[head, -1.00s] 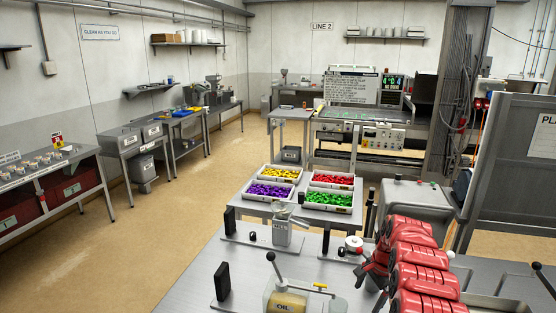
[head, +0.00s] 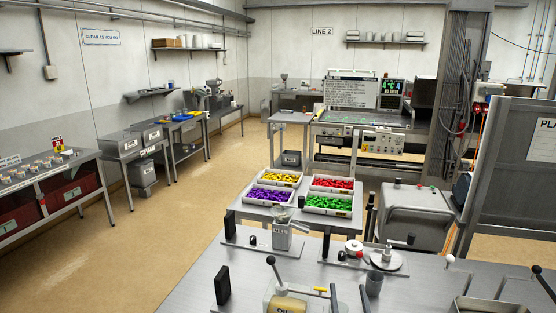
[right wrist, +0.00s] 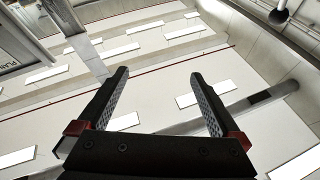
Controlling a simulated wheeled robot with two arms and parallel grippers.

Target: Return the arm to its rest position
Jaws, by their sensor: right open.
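My right gripper (head: 349,297) shows only as two dark fingertips at the bottom edge of the head view, apart and pointing up, in front of the near workbench (head: 190,292). Its arm is below the picture. In the right wrist view the same gripper (right wrist: 166,95) has its two black fingers spread with nothing between them, facing the pale ceiling with its light panels. My left gripper is not in view.
Trays of coloured pieces (head: 328,205) stand beyond. Open floor (head: 150,245) lies left.

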